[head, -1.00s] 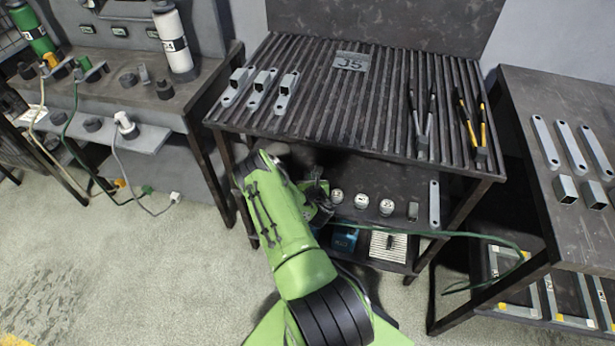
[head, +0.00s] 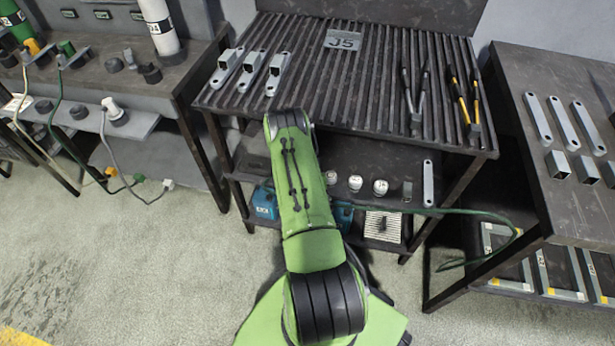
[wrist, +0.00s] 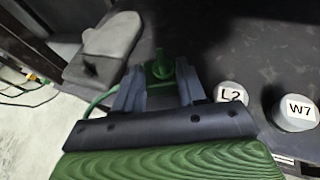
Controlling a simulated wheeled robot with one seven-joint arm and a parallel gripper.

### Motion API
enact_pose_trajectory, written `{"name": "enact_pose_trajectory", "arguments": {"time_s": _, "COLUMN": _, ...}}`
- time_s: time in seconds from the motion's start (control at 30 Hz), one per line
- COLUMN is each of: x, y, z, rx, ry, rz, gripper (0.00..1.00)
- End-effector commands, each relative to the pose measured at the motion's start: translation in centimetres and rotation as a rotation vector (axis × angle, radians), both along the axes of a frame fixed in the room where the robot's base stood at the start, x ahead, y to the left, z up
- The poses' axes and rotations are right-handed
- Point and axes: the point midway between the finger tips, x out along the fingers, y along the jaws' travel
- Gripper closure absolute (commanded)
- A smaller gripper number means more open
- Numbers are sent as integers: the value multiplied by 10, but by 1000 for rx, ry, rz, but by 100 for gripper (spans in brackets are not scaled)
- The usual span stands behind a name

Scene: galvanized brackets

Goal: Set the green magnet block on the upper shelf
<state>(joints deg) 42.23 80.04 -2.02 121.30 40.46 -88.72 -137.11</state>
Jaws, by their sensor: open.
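The green magnet block (wrist: 161,70), with a green knob on top, shows between the fingertips in the wrist view. It appears to sit on the dark upper shelf (head: 390,158), under the bench top. My gripper (wrist: 160,82) is open, with one finger on each side of the block. I cannot tell whether either finger touches it. In the head view my own green arm hides the gripper and the block.
White-topped labelled cylinders (wrist: 232,95) stand right of the gripper. A grey glove-like item (wrist: 103,45) lies to the left. A green cable (head: 455,211) crosses the rack. The ribbed bench top (head: 335,100) overhangs the shelf. A blue case (head: 265,203) sits lower down.

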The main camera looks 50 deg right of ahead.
Motion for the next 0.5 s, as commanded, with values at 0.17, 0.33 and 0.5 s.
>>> {"name": "enact_pose_trajectory", "arguments": {"time_s": 0.17, "x": -23, "y": 19, "z": 13, "rx": 5, "ry": -1, "rz": -7, "gripper": 60}}
{"name": "enact_pose_trajectory", "arguments": {"time_s": 0.33, "x": -36, "y": 34, "z": 21, "rx": 3, "ry": 1, "rz": -3, "gripper": 60}}
{"name": "enact_pose_trajectory", "arguments": {"time_s": 0.5, "x": -37, "y": 35, "z": 21, "rx": -1, "ry": 2, "rz": -1, "gripper": 60}}
